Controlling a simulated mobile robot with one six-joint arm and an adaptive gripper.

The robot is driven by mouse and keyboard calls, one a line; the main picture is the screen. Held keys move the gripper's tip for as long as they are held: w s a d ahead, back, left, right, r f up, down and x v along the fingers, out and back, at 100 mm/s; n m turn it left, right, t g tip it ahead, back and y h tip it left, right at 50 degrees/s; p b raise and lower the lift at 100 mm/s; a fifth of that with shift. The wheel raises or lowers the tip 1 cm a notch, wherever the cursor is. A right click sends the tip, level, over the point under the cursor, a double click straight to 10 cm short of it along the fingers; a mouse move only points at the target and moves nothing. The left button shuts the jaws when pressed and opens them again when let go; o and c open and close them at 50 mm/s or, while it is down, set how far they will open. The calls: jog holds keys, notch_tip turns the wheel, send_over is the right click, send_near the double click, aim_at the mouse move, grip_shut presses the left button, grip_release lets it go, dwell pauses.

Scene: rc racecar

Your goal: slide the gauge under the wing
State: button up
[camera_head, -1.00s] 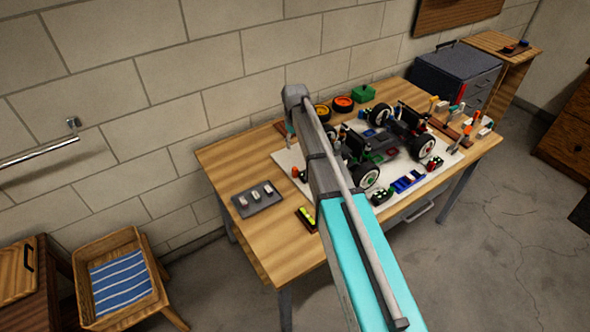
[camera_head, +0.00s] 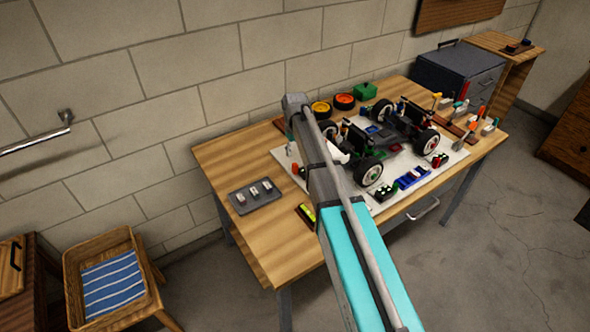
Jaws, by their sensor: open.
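The RC car (camera_head: 395,135) stands on a pale mat (camera_head: 290,159) on the wooden table, with dark wheels and a low dark body. My arm crosses in front of the car's near left end. A white part (camera_head: 337,152) shows beside my arm there; I cannot tell whether it is the wing. A small dark block with a yellow-green strip (camera_head: 307,213) lies at the table's near edge, left of my arm. I cannot tell which piece is the gauge. My gripper is hidden behind my own arm.
A grey tray (camera_head: 237,205) with small pieces lies on the table's left. A blue tray (camera_head: 412,178) sits in front. Upright tools (camera_head: 462,95) stand at the right.

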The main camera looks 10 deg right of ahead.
aim_at(295, 164)
jog(key=shift+f+b, duration=3.4)
jog(key=shift+f, duration=0.25)
grip_shut()
